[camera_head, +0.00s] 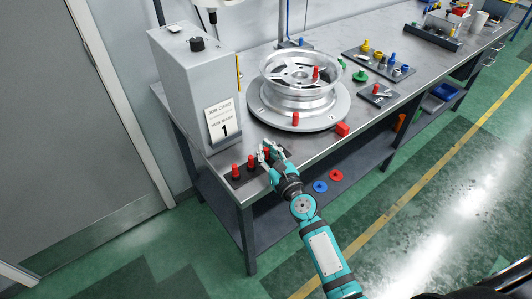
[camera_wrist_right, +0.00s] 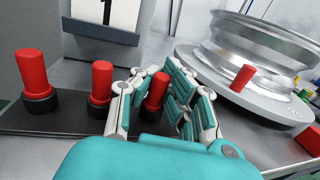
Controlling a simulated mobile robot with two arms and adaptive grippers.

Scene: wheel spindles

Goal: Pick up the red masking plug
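Three red masking plugs stand upright in a dark holder (camera_head: 233,182) at the table's front left corner. The left plug (camera_wrist_right: 32,78) and the middle plug (camera_wrist_right: 101,84) are free. The right plug (camera_wrist_right: 156,90) stands between the fingers of my right gripper (camera_wrist_right: 162,85), which look closed against both its sides. Its lower end is partly hidden by the fingers. In the head view my right gripper (camera_head: 268,152) reaches over the holder's right end. Another red plug (camera_head: 295,118) stands on the round turntable, and one (camera_head: 315,72) is at the wheel. My left gripper is out of view.
A silver wheel (camera_head: 285,90) lies on the turntable (camera_head: 335,112) right of the holder. A red block (camera_head: 342,129) lies by the table edge. A grey cabinet with a job card (camera_head: 222,120) stands behind the holder. Trays with coloured parts (camera_head: 378,60) sit farther back.

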